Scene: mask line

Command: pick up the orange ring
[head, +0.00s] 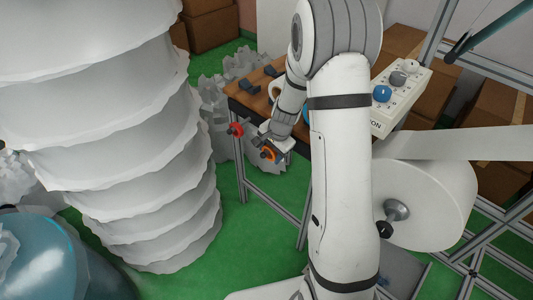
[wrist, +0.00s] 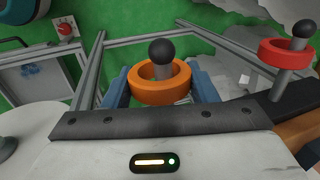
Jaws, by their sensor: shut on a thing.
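The orange ring (wrist: 159,91) sits between the two blue fingers of my gripper (wrist: 160,88) in the wrist view, one finger against each side. My gripper is shut on it. A grey peg with a black ball top (wrist: 162,50) stands up through the middle of the ring, so the ring is still around the peg. In the head view the orange ring (head: 267,155) shows small at my gripper (head: 274,152), by the near edge of the table. The peg's lower part is hidden.
A red ring (wrist: 287,52) is around another black-topped peg to the right; it also shows in the head view (head: 235,129). A wooden table (head: 250,101) holds dark parts. A control box (head: 402,95) stands at right. Large white ribbed stacks (head: 120,130) fill the left.

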